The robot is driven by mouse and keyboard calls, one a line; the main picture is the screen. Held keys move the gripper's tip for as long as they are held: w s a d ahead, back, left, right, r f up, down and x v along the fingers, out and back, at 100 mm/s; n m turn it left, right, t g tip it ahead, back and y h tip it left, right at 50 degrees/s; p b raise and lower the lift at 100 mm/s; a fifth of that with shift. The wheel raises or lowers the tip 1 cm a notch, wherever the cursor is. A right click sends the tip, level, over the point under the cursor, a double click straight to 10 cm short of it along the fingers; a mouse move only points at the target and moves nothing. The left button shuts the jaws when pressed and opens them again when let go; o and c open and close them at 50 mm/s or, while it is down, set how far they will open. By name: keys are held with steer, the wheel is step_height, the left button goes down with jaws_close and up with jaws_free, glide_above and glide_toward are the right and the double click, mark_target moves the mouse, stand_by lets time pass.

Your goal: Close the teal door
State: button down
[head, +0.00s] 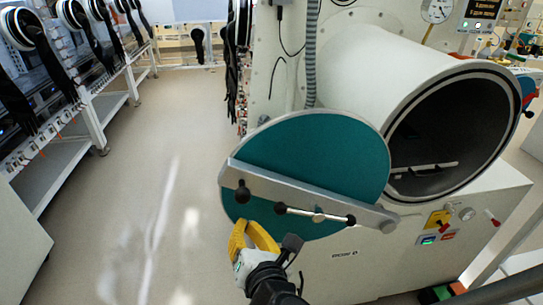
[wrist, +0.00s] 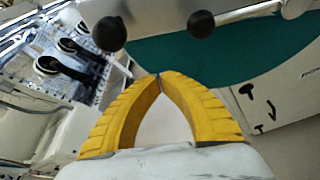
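The teal door (head: 315,150) is a round disc with a grey crossbar (head: 285,192) and a black-ended handle rod (head: 315,214). It stands open, swung out to the left of the round chamber opening (head: 455,130), and its arm pivots near the opening's lower left. My gripper (head: 252,228), with yellow fingers, is just below the door's lower left edge. In the wrist view the fingertips (wrist: 160,76) meet with nothing held between them. The teal door (wrist: 225,57) and two black knobs show just beyond them. I cannot tell whether the fingers touch the door.
A white machine body (head: 355,255) with a yellow switch panel (head: 437,221) stands under the chamber. A grey rail (head: 500,290) crosses the lower right corner. Gloveboxes with black gloves (head: 45,60) line the left. The floor (head: 140,180) between is clear.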

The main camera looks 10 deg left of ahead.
steer(key=b+x, duration=0.1)
steer(key=x, duration=0.5)
steer(key=shift+d+f+b, duration=0.1)
steer(key=shift+f+b, duration=0.05)
steer(key=shift+b, duration=0.2)
steer(key=r, duration=0.1)
steer(key=d+r, duration=0.1)
steer(key=r, duration=0.2)
steer(key=shift+w+d+p, duration=0.2)
steer(key=shift+d+p, duration=0.2)
